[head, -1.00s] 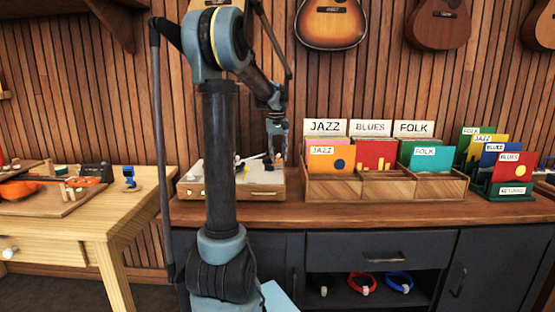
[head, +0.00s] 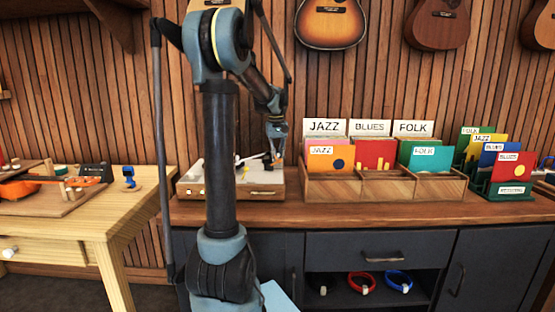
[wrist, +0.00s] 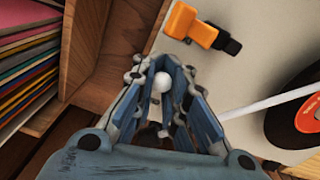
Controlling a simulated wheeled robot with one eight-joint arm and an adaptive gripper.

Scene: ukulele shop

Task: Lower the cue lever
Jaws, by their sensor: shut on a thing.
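The record player (head: 262,193), a light wooden case with a pale top, stands on the counter behind my arm. In the wrist view, its pale deck (wrist: 235,68) carries a black record with an orange label (wrist: 305,118) and a white tonearm (wrist: 270,103). A small white ball-shaped knob (wrist: 163,82), seemingly the cue lever's end, sits between my fingers. My gripper (wrist: 164,70) is shut on it; the fingers hide the lever's shaft. In the head view, my gripper (head: 274,157) is over the right part of the player.
An orange piece with a black end (wrist: 200,30) is on the deck close to the fingers. The wooden record crate (head: 385,187) stands right beside the player; its wall (wrist: 110,50) is near my gripper. A workbench (head: 100,215) is at the left.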

